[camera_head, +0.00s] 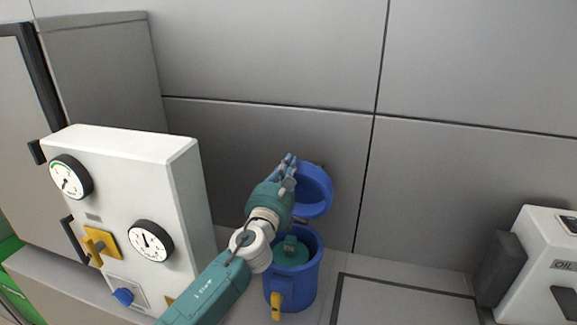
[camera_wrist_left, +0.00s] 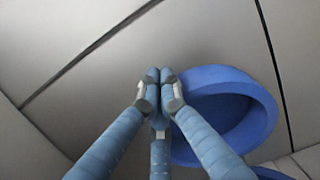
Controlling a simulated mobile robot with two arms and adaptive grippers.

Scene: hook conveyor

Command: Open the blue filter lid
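The blue filter lid (camera_head: 325,205) stands raised, roughly upright, at the back of the blue filter housing (camera_head: 308,285), with its hollow side facing me. The housing's top is open and a teal part (camera_head: 291,254) shows inside. My left gripper (camera_head: 291,157) is at the upper left edge of the lid, partly covering it. In the left wrist view its fingertips (camera_wrist_left: 159,74) are together with nothing seen between them, and the lid (camera_wrist_left: 262,103) is just right of them, partly behind a finger. I cannot tell whether they touch. My right gripper is not in view.
A white panel (camera_head: 182,220) with gauges and a yellow valve handle (camera_head: 101,246) stands left of the housing. A yellow handle (camera_head: 277,303) is on the housing's front. An oil unit (camera_head: 540,262) is at far right. A grey wall (camera_head: 260,50) is close behind the lid.

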